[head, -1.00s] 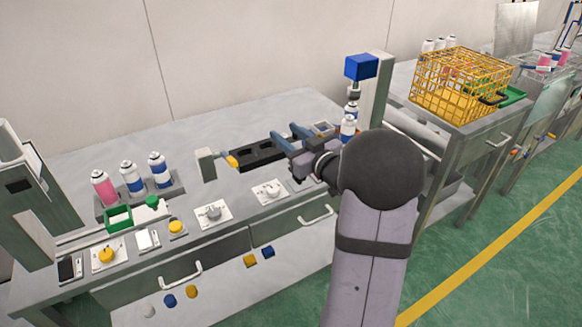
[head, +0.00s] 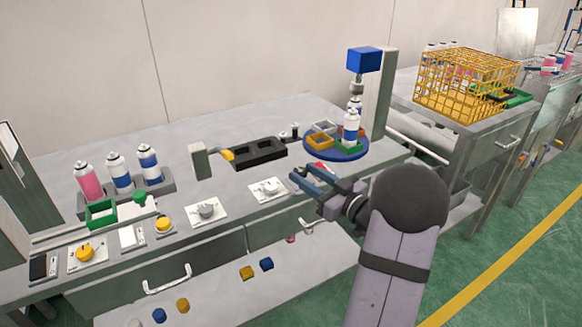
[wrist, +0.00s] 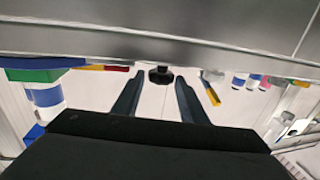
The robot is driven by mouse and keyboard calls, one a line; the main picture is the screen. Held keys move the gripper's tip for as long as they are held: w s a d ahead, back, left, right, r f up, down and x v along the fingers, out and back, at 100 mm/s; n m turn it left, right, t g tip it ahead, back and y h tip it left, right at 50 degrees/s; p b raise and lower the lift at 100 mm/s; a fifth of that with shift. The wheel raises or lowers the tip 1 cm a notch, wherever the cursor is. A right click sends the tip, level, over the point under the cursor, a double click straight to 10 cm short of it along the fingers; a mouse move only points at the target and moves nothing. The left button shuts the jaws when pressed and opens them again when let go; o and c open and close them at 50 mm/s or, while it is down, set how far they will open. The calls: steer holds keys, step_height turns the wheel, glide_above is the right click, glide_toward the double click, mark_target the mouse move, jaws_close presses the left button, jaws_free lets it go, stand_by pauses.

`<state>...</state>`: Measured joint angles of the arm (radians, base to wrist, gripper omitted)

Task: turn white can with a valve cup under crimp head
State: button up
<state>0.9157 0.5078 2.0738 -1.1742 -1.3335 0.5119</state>
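A round blue turntable (head: 350,155) with coloured square nests stands at the right end of the bench. A white can with a blue band (head: 351,128) stands upright in its green front nest; the can also shows in the wrist view (wrist: 46,97). My gripper (head: 298,174) is open and empty, in front of and left of the turntable. Its fingers are apart in the wrist view (wrist: 159,78).
A black slotted block (head: 260,152) lies left of the turntable. A dial on a white plate (head: 268,188) is close left of my gripper. Further left are a rack with several cans, a green tray (head: 102,213) and buttons. A yellow wire basket (head: 465,82) stands at right.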

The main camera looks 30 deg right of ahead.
steer(key=shift+w+a, duration=0.2)
steer(key=shift+w, duration=0.85)
steer(key=shift+w+a, duration=0.25)
steer(key=shift+w, duration=0.8)
steer(key=shift+w+a, duration=0.2)
steer(key=shift+w, duration=0.85)
steer(key=shift+c, duration=0.6)
steer(key=c, duration=0.7)
